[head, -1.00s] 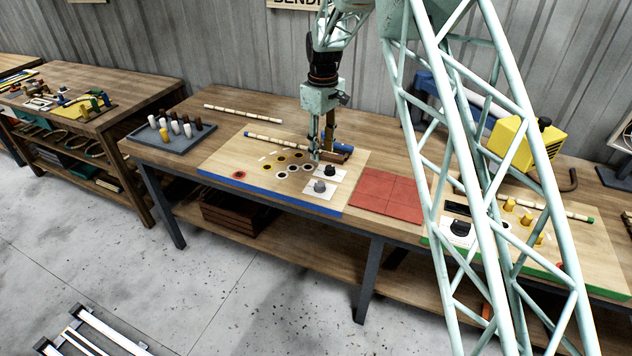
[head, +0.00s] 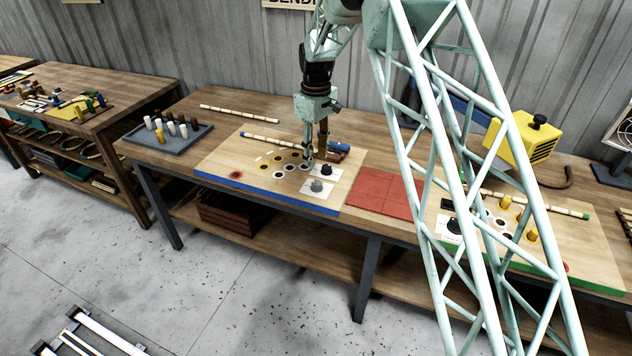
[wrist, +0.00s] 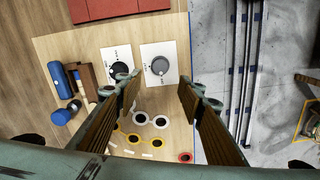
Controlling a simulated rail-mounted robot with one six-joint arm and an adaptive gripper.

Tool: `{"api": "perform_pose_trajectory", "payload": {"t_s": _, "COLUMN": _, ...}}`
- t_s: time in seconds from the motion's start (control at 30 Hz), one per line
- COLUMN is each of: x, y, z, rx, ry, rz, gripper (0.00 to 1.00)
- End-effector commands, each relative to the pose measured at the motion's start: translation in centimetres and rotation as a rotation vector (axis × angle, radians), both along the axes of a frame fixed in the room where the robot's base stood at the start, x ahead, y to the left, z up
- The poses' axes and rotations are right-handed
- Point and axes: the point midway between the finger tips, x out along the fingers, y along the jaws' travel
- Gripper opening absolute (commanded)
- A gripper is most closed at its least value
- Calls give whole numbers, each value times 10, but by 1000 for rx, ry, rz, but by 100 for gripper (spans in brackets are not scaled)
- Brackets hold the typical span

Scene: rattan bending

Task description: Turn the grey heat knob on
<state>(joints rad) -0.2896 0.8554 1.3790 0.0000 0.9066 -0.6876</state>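The grey heat knob (head: 317,186) sits on a white plate near the front right corner of the blue-edged wooden board (head: 215,172). In the wrist view the grey knob (wrist: 160,65) lies ahead of the gap between the fingers. A black knob (wrist: 117,69) on its own white plate is beside it, to the left; it also shows in the head view (head: 326,170). My gripper (head: 314,158) is open and empty above the board, behind the knobs. In the wrist view its two fingers (wrist: 157,92) are well apart, touching neither knob.
Ringed holes (wrist: 140,118) lie below the fingers. A blue cylinder and brown block (wrist: 88,80) stand left of the knobs in the wrist view. A red tile mat (head: 385,194) lies right of the board. A peg tray (head: 166,138) stands at the left.

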Motion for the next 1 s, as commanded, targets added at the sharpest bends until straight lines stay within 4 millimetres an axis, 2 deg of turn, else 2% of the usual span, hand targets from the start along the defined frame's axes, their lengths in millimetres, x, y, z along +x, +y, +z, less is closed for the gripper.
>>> {"api": "perform_pose_trajectory", "payload": {"t_s": 0.7, "x": -1, "y": 0, "z": -93, "rx": -1, "ry": 3, "rz": 0, "gripper": 36}}
{"api": "perform_pose_trajectory", "payload": {"t_s": 1.0, "x": 0, "y": 0, "z": -114, "rx": 0, "ry": 1, "rz": 0, "gripper": 36}}
